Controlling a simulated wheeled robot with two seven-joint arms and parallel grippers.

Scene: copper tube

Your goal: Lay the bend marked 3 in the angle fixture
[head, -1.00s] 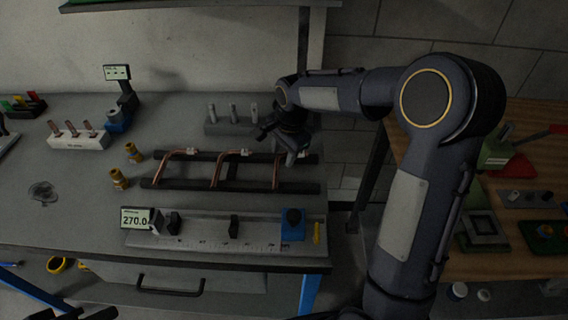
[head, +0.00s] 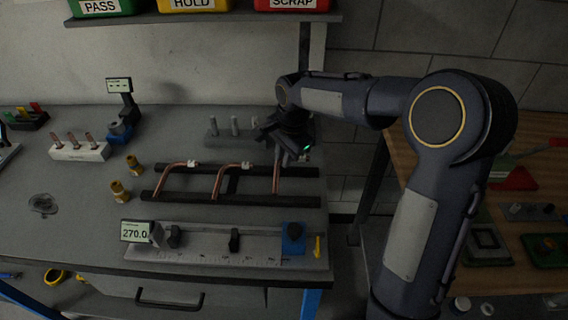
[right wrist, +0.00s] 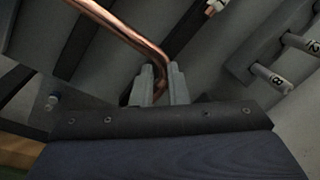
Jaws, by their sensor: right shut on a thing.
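Three copper bends lie across a dark two-bar rack (head: 172,197): a left bend (head: 172,178), a middle bend (head: 219,180) and a right bend (head: 277,178). The left and middle bends carry small white tags too small to read. I cannot read a 3 on any bend. My right gripper (head: 291,153) is at the far end of the right bend, and hides that end. In the right wrist view my right gripper (right wrist: 161,88) is shut on the copper tube (right wrist: 125,28), which passes between its fingers. A blue-based stand with a display (head: 120,128) may be the angle fixture. My left gripper is not in view.
A grey block with several labelled pegs (head: 235,126) stands just behind the rack. A measuring rail (head: 205,257) reading 270.0 lies in front. Brass fittings (head: 119,191) and a white block with copper pieces (head: 80,151) are left. Bins (head: 195,5) sit on the shelf above.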

